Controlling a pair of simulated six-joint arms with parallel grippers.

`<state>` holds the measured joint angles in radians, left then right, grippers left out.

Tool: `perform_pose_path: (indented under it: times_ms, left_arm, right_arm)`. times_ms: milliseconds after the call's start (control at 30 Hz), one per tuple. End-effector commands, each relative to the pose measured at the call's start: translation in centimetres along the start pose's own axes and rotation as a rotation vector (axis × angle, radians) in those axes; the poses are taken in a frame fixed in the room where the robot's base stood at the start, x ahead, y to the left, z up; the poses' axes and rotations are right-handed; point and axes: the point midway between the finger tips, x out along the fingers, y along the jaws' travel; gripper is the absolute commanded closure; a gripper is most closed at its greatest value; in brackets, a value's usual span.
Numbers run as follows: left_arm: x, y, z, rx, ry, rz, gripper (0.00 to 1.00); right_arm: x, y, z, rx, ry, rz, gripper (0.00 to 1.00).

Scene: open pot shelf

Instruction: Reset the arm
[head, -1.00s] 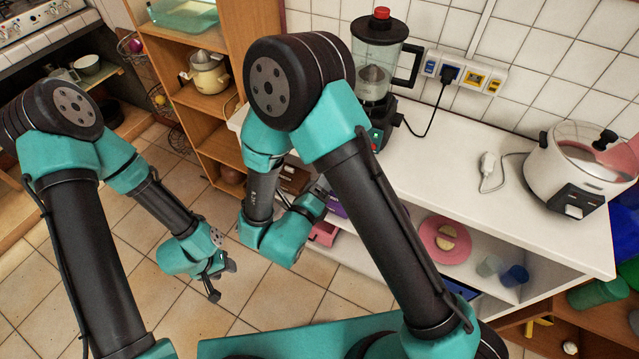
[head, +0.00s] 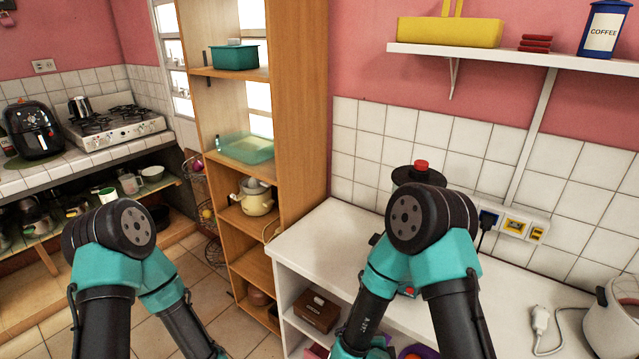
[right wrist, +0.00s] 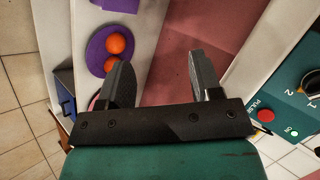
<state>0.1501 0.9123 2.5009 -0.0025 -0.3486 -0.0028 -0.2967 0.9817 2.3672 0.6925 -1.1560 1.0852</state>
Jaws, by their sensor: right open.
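My right gripper (right wrist: 160,62) is open in the right wrist view, with nothing between its two dark fingers. A purple plate (right wrist: 108,48) with two orange balls lies beyond its left finger. A teal appliance panel (right wrist: 290,85) with a red button is to its right. In the head view, my right arm is bent in front of the white counter (head: 325,230), and its gripper is below the picture. My left arm is at the lower left, and its gripper is also out of the frame.
A tall wooden shelf (head: 300,120) holds a teal pot (head: 235,57), a glass dish (head: 246,150) and a cream pot (head: 257,198). A blender (head: 412,173) stands partly hidden behind my right arm. A white cooker (head: 612,318) is at the right.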

Motion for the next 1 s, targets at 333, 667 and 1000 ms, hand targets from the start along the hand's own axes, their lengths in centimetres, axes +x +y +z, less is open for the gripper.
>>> perform_pose_path:
  times_ms: [333,667,1000]
  left_arm:
    - [0.0,0.0,0.0,0.000,0.000,0.000,0.53]
    - [0.0,0.0,0.0,0.000,0.000,0.000,0.53]
    - [0.0,0.0,0.0,0.000,0.000,0.000,0.53]
  right_arm:
    - [0.8,8.9,-3.4,-0.627,-0.447,0.269,0.41]
    - [-2.4,15.4,-6.3,-1.097,-0.902,0.281,0.41]
    - [-2.9,16.0,-6.5,-1.148,-0.952,0.269,0.41]
